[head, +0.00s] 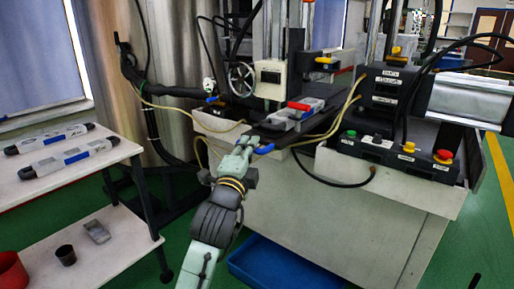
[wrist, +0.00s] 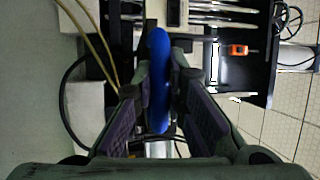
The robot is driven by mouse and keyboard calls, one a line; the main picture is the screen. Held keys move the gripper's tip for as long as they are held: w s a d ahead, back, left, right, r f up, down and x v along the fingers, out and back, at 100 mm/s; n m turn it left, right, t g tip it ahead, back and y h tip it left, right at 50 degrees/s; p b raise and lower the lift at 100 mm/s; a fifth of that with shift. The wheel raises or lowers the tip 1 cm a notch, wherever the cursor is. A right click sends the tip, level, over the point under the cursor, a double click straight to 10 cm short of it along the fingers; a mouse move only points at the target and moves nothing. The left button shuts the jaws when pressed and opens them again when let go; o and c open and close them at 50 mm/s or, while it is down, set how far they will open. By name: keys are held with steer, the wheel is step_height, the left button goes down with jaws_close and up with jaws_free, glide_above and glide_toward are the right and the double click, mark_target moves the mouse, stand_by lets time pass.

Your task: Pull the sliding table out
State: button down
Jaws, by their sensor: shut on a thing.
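The sliding table (head: 327,123) is a dark flat plate on the front of the machine, with a grey and red mould part (head: 296,114) lying on it. A blue handle (head: 264,149) sticks out at its front edge. My gripper (head: 253,145) is at this handle. In the wrist view the blue handle (wrist: 159,80) stands upright between the two fingers of my gripper (wrist: 161,75), which are shut on it. The handle's joint to the table is partly hidden by the fingers.
A button panel (head: 395,150) with green, yellow and red buttons is right of the table. Hoses (head: 333,183) hang near the handle. A white shelf (head: 70,165) with two long tools stands at left. A blue bin (head: 280,268) lies on the floor below.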

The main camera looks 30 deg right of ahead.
steer(key=shift+s+a, duration=0.15)
steer(key=shift+a, duration=0.1)
steer(key=c, duration=1.6)
jaws_free()
steer(key=v, duration=0.7)
steer(key=shift+s+a, duration=0.15)
